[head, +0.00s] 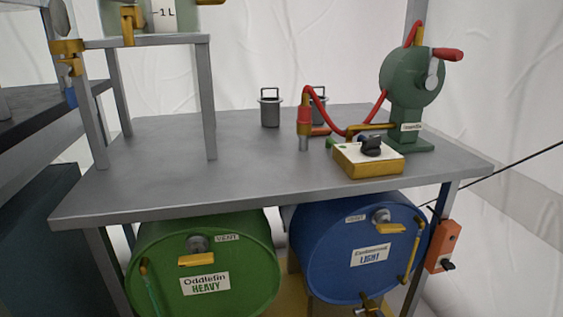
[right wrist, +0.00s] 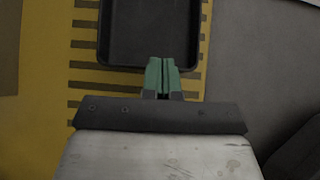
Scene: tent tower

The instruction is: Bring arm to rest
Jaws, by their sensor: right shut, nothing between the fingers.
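My right gripper (right wrist: 159,76) shows in the right wrist view with its green fingertips together, shut and empty. It hangs at the near edge of a black tray (right wrist: 148,30) that lies below on a yellow surface with dark stripes (right wrist: 88,70). I cannot tell how far above the tray the fingertips are. Neither gripper shows in the head view, and my left gripper is in no view.
A grey table (head: 190,150) carries a green hand-crank pump (head: 412,85), a yellow-sided box (head: 368,160) and a metal canister (head: 270,108). Below are a green drum (head: 240,275) and a blue drum (head: 325,255). An orange box (head: 443,240) hangs by the right leg.

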